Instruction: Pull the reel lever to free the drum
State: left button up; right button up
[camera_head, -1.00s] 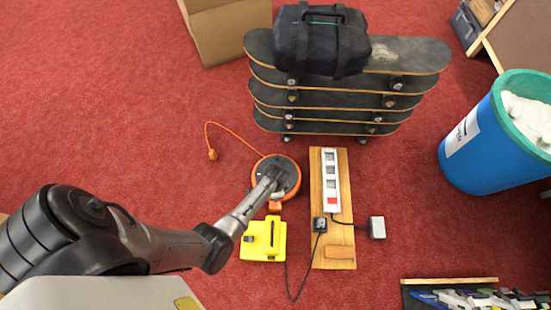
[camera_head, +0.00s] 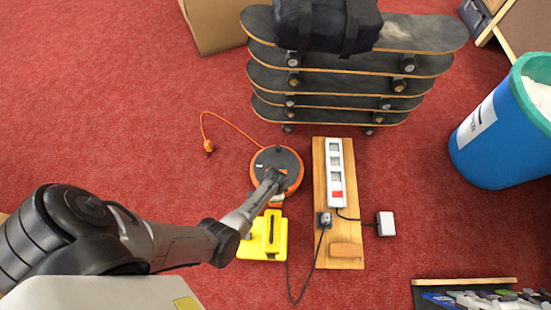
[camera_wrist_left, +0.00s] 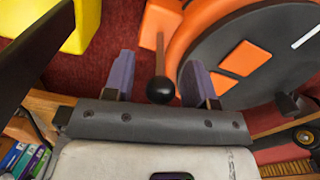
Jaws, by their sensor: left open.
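The orange cable reel has a dark round drum (camera_head: 277,160), which lies flat on the red carpet with its orange cord trailing to a plug (camera_head: 209,146). In the left wrist view the drum (camera_wrist_left: 265,55) fills the right side, with orange patches on its dark face. The reel lever ends in a black ball knob (camera_wrist_left: 160,90) on a thin dark stem beside the drum. My left gripper (camera_head: 273,180) is over the drum's near side. It is open, and in the left wrist view its fingers (camera_wrist_left: 158,80) stand on either side of the knob with gaps. My right gripper is out of view.
A yellow device (camera_head: 263,236) sits just in front of the reel. A wooden board (camera_head: 345,228) with a white power strip (camera_head: 335,160) lies to the right. Stacked skateboards (camera_head: 340,85) stand behind, a blue bin (camera_head: 497,140) far right. Carpet at left is clear.

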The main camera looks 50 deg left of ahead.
pick_arm(q)
jog(key=shift+f, duration=0.15)
jog(key=shift+c, duration=0.2)
grip_shut()
dwell(0.3)
